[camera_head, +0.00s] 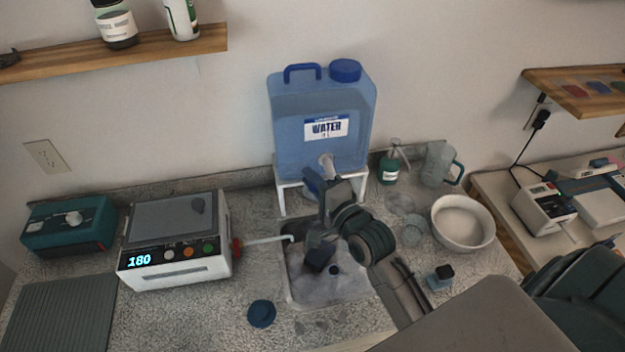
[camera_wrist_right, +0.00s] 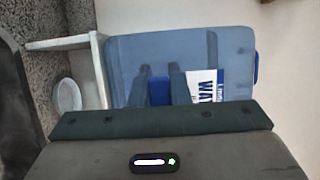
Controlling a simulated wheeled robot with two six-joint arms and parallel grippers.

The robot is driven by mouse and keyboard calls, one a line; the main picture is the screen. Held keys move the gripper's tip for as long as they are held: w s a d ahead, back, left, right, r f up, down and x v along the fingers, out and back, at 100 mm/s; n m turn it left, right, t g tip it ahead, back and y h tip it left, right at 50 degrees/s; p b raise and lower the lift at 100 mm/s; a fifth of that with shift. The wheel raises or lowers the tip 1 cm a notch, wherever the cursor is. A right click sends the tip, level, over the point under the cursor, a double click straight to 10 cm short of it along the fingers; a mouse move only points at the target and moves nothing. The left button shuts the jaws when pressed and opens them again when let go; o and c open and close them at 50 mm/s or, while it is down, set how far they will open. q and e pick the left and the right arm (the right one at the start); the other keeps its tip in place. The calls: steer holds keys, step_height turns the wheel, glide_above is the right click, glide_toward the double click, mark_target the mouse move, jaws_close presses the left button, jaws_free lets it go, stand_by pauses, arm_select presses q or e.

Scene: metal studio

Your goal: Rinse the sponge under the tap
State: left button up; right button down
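My right gripper (camera_head: 322,200) reaches over the sink (camera_head: 345,292), just below the blue water jug (camera_head: 288,115) and its pale spout (camera_head: 327,164). In the right wrist view its two dark fingers (camera_wrist_right: 161,88) point at the jug (camera_wrist_right: 125,60). A saturated blue piece (camera_wrist_right: 159,92) shows between them; I cannot tell if they grip it or it lies behind. A dark blue block (camera_head: 320,258) shows low in the sink beside my gripper; whether it is the sponge is unclear. A small blue and black block (camera_head: 438,280) lies right of the sink. My left gripper is not in view.
The jug rests on a white stand (camera_head: 282,197). A white bowl (camera_head: 462,245), pitcher (camera_head: 437,160) and green bottle (camera_head: 388,170) stand right. A blue disc (camera_head: 261,313) lies in front.

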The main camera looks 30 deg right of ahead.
steer(key=shift+s+a+f+n+g+y+b, duration=0.15)
steer(key=shift+s+n+g+y+b, duration=0.45)
steer(key=shift+n+y+b, duration=0.8)
steer(key=shift+s+a+r+n+g+y+b, duration=0.1)
steer(key=shift+s+n+g+y+b, duration=0.45)
steer(key=shift+y+b, duration=1.4)
steer(key=shift+s+a+f+n+g+y+b, duration=0.25)
steer(key=shift+n+g+y+b, duration=0.8)
steer(key=shift+b, duration=1.1)
steer(key=shift+d+r, duration=0.1)
steer(key=shift+r, duration=0.1)
steer(key=c, duration=1.4)
jaws_free()
steer(key=shift+o, duration=0.2)
steer(key=shift+s+d, duration=0.1)
steer(key=shift+s, duration=0.05)
